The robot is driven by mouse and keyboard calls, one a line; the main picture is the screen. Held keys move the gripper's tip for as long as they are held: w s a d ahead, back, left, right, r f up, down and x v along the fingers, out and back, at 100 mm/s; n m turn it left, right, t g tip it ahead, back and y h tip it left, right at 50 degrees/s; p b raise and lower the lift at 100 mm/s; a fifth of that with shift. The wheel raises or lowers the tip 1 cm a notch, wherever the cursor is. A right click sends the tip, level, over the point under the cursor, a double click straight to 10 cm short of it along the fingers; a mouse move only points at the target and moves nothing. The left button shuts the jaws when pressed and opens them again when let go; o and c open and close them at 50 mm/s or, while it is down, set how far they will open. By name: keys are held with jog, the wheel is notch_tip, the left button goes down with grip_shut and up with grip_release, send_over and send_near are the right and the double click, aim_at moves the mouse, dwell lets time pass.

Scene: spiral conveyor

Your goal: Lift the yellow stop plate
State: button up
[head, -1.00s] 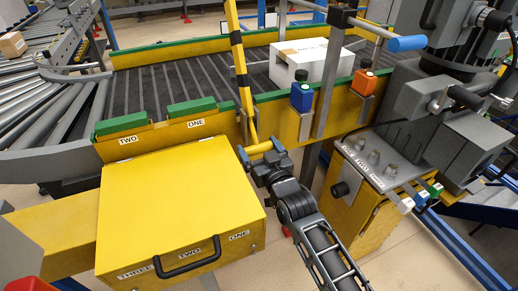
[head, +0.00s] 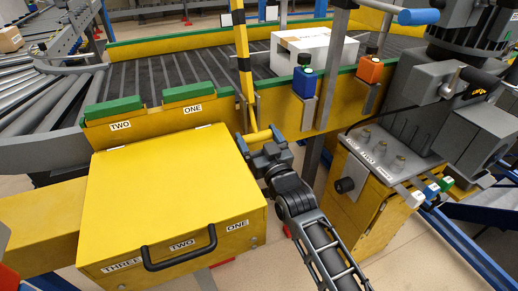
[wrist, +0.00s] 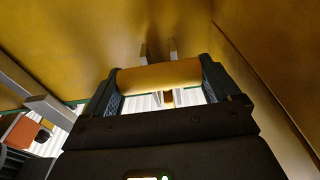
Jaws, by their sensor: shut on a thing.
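A yellow-and-black striped upright (head: 243,60) stands at the near side of the belt in the head view, with plain yellow below the stripes. A short yellow bar (head: 257,136) lies crosswise at its foot. My gripper (head: 260,141) is shut on this bar. In the wrist view the bar (wrist: 160,77) lies across between both fingers of my gripper (wrist: 160,88). I cannot tell which part is the stop plate itself, or exactly how the bar joins the upright.
A white carton (head: 310,50) sits on the dark belt (head: 190,72). A yellow cabinet (head: 165,190) with a black handle is close on the left of my gripper. Blue (head: 304,80) and orange (head: 369,68) button boxes hang on the yellow side rail. A grey motor unit stands right.

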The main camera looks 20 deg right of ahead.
jog(key=shift+w+f+t+b, duration=1.15)
jog(key=shift+t+b, duration=0.45)
jog(key=shift+b, duration=3.6)
jog(key=b, duration=0.3)
jog(key=shift+w+r+t, duration=0.15)
jog(key=shift+w+t, duration=0.2)
jog(key=shift+t, duration=0.05)
jog(key=shift+w+r, duration=0.1)
jog(key=o, duration=1.2)
jog(key=v, duration=0.7)
jog(key=shift+s+f, duration=0.3)
